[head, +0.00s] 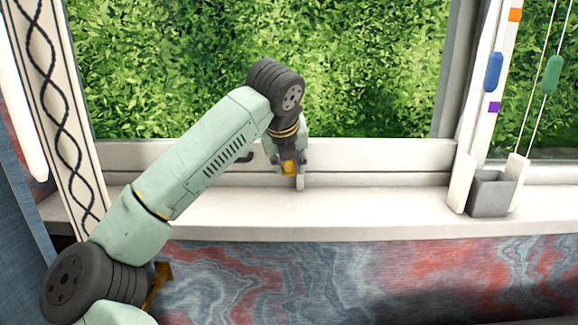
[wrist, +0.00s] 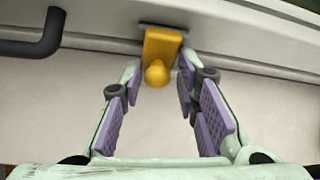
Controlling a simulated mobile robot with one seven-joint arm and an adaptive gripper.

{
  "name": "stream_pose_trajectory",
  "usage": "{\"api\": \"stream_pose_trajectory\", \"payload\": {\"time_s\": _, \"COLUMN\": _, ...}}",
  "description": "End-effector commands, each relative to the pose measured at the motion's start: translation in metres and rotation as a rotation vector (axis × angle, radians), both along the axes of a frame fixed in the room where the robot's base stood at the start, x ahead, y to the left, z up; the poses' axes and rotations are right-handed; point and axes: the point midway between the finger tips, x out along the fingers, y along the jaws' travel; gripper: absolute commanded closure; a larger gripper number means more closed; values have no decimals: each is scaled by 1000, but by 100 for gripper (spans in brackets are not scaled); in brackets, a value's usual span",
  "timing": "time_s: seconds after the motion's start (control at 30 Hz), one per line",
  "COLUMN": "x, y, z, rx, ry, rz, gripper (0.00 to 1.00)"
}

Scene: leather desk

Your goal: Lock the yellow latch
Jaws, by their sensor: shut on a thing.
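The yellow latch (wrist: 161,45) is on the white window frame, with a rounded knob at its near end in the wrist view. It shows as a small yellow patch (head: 289,168) at the bottom of the window in the head view. My gripper (wrist: 158,77) has its purple-padded fingers on either side of the latch, shut on it around the knob. In the head view my gripper (head: 287,165) partly hides the latch. The exact contact of the fingertips is hard to see.
A dark bent handle (head: 237,158) sticks out left of the latch; it also shows in the wrist view (wrist: 38,42). A grey box (head: 491,194) stands at the right of the white sill (head: 370,211). The sill between latch and box is clear.

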Motion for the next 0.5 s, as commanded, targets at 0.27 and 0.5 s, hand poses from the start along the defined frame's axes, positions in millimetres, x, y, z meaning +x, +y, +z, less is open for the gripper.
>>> {"api": "stream_pose_trajectory", "payload": {"time_s": 0.27, "x": 0, "y": 1, "z": 0, "rx": -1, "ry": -1, "rz": 3, "gripper": 61}}
{"api": "stream_pose_trajectory", "payload": {"time_s": 0.5, "x": 0, "y": 0, "z": 1, "rx": -1, "ry": 0, "rz": 1, "gripper": 61}}
